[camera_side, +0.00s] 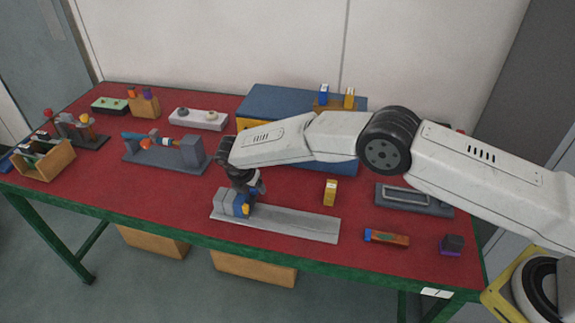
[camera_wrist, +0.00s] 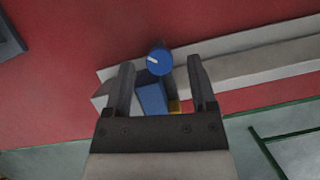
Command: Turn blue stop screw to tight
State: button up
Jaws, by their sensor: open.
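The blue stop screw (camera_wrist: 160,61) shows in the wrist view as a round blue knob with a white mark, just beyond and between my fingertips. It tops a blue stop block (camera_wrist: 151,97) on a long grey rail. In the side view the blue block (camera_side: 234,202) sits at the left end of the rail (camera_side: 290,222). My gripper (camera_wrist: 160,72) is open, its fingers on either side of the block and knob. In the side view my gripper (camera_side: 252,186) is right above the block and hides the screw. I cannot tell whether the fingers touch anything.
On the red table (camera_side: 130,195), a small yellow block (camera_side: 330,192) stands behind the rail. An orange-brown piece (camera_side: 386,238) and a dark purple block (camera_side: 452,245) lie at the front right. A grey fixture (camera_side: 165,153) stands behind to the left. The table's front edge is near the rail.

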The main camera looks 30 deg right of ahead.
jog(key=shift+w+d+f, duration=0.1)
jog(key=shift+f, duration=0.15)
grip_shut()
jog(key=shift+m, duration=0.3)
jog(key=shift+w+m+g, duration=0.1)
jog(key=shift+m+g, duration=0.4)
jog(key=shift+m, duration=0.6)
jog(key=shift+h, duration=0.3)
grip_release()
